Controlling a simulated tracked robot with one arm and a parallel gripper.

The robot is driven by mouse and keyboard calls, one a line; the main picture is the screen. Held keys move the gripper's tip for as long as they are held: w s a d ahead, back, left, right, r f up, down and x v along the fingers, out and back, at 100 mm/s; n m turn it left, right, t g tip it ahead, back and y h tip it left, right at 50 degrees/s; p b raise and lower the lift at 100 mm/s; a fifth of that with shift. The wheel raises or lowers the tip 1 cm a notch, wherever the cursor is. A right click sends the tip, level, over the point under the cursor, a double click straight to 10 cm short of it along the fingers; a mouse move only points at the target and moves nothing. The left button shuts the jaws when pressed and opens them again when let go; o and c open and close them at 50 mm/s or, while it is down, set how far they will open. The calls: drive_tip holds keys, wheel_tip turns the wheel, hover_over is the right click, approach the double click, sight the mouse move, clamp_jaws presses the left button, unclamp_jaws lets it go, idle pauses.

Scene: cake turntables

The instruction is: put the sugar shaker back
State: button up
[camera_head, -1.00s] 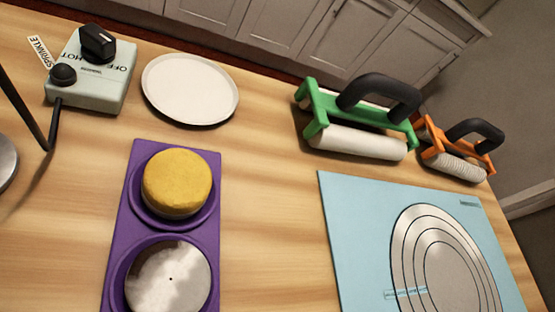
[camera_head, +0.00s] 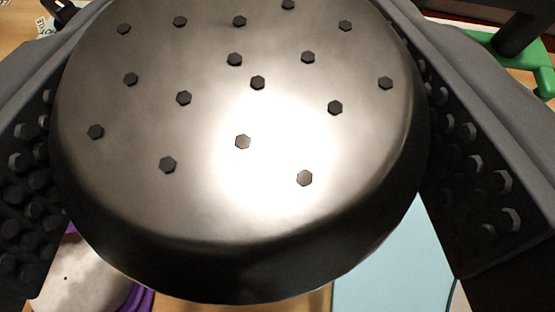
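The sugar shaker (camera_head: 235,125) fills the middle of the view. Its round, dark metallic top with several small holes faces me, and its lower body is hidden behind that top. My gripper (camera_head: 250,190) has one black, studded finger on each side of the shaker, pressed against its sides, and holds it. Where the shaker's place is cannot be told, because the shaker and fingers cover most of the table.
Below left, part of a metal disc (camera_head: 85,280) shows on the purple tray (camera_head: 142,299). A light blue mat (camera_head: 385,270) shows below right. A green-framed roller (camera_head: 545,82) is at the upper right edge. A label and dark knob show at upper left.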

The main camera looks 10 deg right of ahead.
wheel_tip(320, 180, down, 7)
drive_tip(key=shift+r+b, duration=0.1)
drive_tip(key=shift+b, duration=0.7)
drive_tip(key=o, duration=1.1)
drive_tip(key=shift+o, duration=0.2)
drive_tip(key=p+v, duration=0.2)
drive_tip(key=v, duration=1)
